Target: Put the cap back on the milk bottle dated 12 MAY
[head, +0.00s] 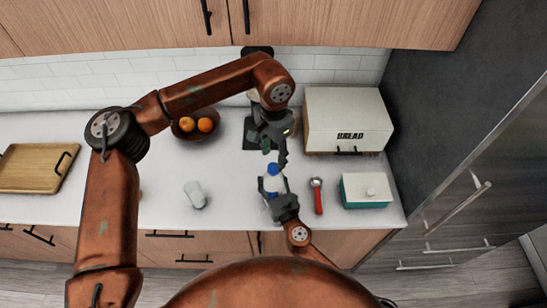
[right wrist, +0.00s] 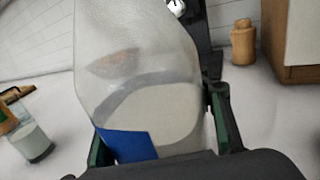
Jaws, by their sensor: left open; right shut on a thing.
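A pale, translucent bottle (head: 272,184) is held over the front of the counter by my right gripper (head: 275,192), which is shut around it. A blue part (head: 273,169) shows at its far end in the head view; I cannot tell whether it is the cap. In the right wrist view the bottle (right wrist: 145,60) fills the middle between the fingers, with a blue patch (right wrist: 131,145) low on it. Its top is out of that view. My left gripper (head: 275,150) is open, just beyond the blue part. No date is legible.
A red-handled tool (head: 317,196) and a teal box with a white lid (head: 366,190) are to the right. Behind are a bread box (head: 347,112) and a fruit bowl (head: 184,132).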

